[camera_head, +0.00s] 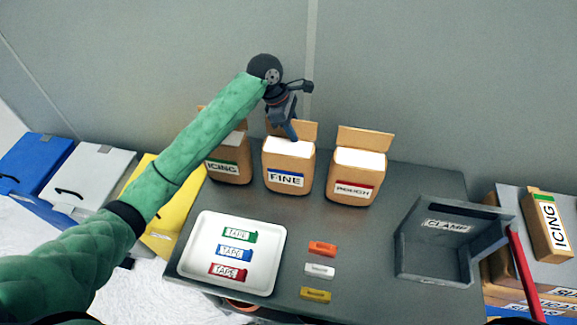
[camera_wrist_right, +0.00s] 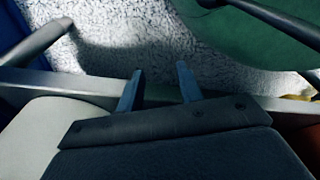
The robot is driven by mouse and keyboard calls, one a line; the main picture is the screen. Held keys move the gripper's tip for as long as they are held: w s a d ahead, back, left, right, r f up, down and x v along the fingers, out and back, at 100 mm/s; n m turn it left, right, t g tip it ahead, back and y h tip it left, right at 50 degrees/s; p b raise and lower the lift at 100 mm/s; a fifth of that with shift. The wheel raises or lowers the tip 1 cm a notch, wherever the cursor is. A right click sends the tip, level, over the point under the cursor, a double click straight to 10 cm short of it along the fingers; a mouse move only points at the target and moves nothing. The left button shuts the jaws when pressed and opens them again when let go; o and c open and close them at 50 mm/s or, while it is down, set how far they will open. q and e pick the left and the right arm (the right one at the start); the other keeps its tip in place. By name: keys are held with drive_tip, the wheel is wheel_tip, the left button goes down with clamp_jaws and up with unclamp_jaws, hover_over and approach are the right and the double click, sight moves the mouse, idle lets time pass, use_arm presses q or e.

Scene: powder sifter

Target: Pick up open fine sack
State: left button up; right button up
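The open fine sack (camera_head: 288,164) stands upright on the grey table, in the middle of a row of three open sacks. It is brown with a blue-banded FINE label, and white powder shows at its top. My left gripper (camera_head: 291,130) is right above it, with its fingers pointing down at the sack's back rim. Whether the fingers touch the sack or are apart I cannot tell. My right gripper (camera_wrist_right: 160,88) shows in the right wrist view with its two fingers apart and nothing between them.
Open icing (camera_head: 228,158) and rough (camera_head: 356,170) sacks flank the fine sack closely. A white tray (camera_head: 190,262) with tapes, several small coloured pieces and a grey clamp box (camera_head: 470,252) lie in front. Closed sacks stand at right; lidded bins at left.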

use_arm(q)
drive_tip(key=shift+f+p, duration=0.15)
drive_tip(key=shift+p, duration=0.4)
idle(0.4)
clamp_jaws()
idle(1.1)
